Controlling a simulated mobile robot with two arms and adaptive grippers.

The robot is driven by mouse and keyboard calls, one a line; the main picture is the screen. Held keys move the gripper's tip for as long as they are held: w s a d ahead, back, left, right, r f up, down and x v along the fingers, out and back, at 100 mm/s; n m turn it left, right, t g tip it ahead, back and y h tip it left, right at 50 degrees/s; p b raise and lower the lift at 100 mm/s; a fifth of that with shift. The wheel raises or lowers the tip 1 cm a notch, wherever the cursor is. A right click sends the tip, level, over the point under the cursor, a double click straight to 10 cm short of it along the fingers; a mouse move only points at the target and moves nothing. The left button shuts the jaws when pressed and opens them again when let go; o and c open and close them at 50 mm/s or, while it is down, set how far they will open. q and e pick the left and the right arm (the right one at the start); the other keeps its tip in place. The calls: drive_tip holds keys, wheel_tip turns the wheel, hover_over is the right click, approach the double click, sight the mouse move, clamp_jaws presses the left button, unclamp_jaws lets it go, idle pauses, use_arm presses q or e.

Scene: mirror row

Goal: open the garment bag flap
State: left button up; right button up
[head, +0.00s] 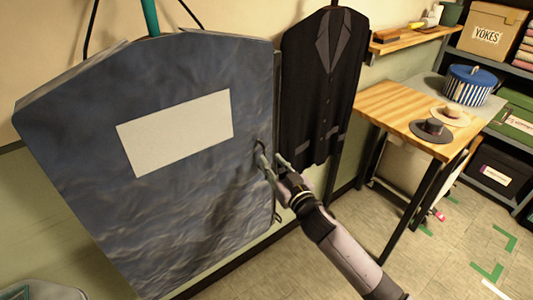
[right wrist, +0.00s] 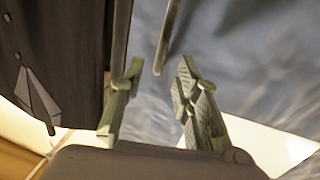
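The garment bag (head: 80,170) is a large mottled blue-grey bag hanging at the left, with a blank white label (head: 176,132) on its front. Its flap looks closed, lying flat. A small dark pull (head: 261,145) shows near the bag's right edge. My right gripper (head: 270,159) is at that edge, close to the pull. In the right wrist view my right gripper (right wrist: 159,70) is open, its two fingers apart. A thin dark strip (right wrist: 168,35) ends between the fingertips, with neither finger visibly touching it. My left gripper is out of view.
A black jacket (head: 325,80) hangs just right of the bag. A wooden table (head: 392,108) with hats and a striped box (head: 468,88) stands further right, near shelves. Open floor (head: 440,260) lies in front of the table.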

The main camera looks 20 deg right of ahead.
sight(265, 153)
drive_tip(key=shift+w+a, duration=0.2)
drive_tip(key=shift+w, duration=0.9)
drive_tip(key=shift+w+a, duration=0.2)
drive_tip(key=shift+w, duration=0.9)
clamp_jaws()
